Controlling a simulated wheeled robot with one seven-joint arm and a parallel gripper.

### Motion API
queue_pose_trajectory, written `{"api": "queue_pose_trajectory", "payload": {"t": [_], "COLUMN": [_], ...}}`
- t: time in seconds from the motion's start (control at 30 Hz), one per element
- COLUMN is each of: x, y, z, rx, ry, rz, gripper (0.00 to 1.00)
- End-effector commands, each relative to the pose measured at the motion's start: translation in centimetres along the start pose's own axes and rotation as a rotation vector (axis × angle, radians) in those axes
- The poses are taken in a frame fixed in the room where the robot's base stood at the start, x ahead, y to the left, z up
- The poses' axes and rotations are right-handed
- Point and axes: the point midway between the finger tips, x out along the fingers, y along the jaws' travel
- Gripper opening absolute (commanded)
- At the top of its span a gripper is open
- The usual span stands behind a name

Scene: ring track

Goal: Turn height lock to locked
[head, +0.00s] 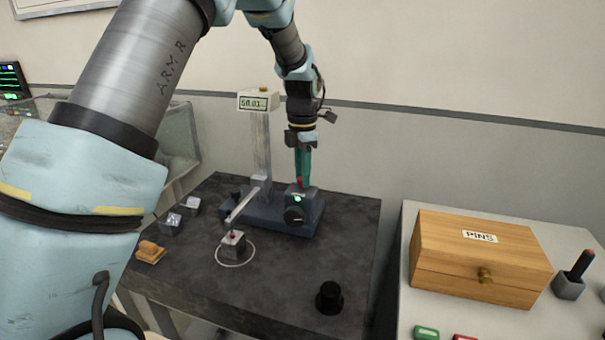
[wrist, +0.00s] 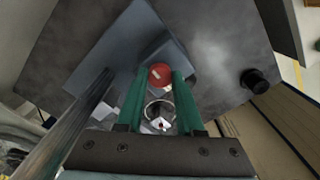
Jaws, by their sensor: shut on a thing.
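The height gauge has a dark blue base (head: 265,216), a pale upright column (head: 261,145) and a display (head: 259,101) that appears to read 50.01. A red knob (wrist: 160,75), which looks like the height lock, stands on the base's right part. My gripper (head: 303,180) points down over it, with green fingers shut on the red knob; they also show in the wrist view (wrist: 159,84). The fingers hide most of the knob in the head view. A green light (head: 297,199) and a black dial (head: 294,216) are on the base's front. Any lock marking is unreadable.
The gauge's arm reaches over a small grey block (head: 233,246) inside a white ring. Several small blocks lie at the bench's left. A black knob-like object (head: 329,298) stands at the front right. A wooden PINS box (head: 478,262) sits on the right table.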

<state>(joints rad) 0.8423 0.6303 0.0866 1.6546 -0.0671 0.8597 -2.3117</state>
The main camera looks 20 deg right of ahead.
Motion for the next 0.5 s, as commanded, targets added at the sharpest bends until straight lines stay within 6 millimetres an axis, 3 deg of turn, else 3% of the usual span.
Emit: {"api": "queue_pose_trajectory", "payload": {"t": [0.5], "x": [-0.03], "y": [-0.02], "z": [0.11], "rx": [0.353], "ry": [-0.001], "rz": [0.001], "gripper": [0.00]}}
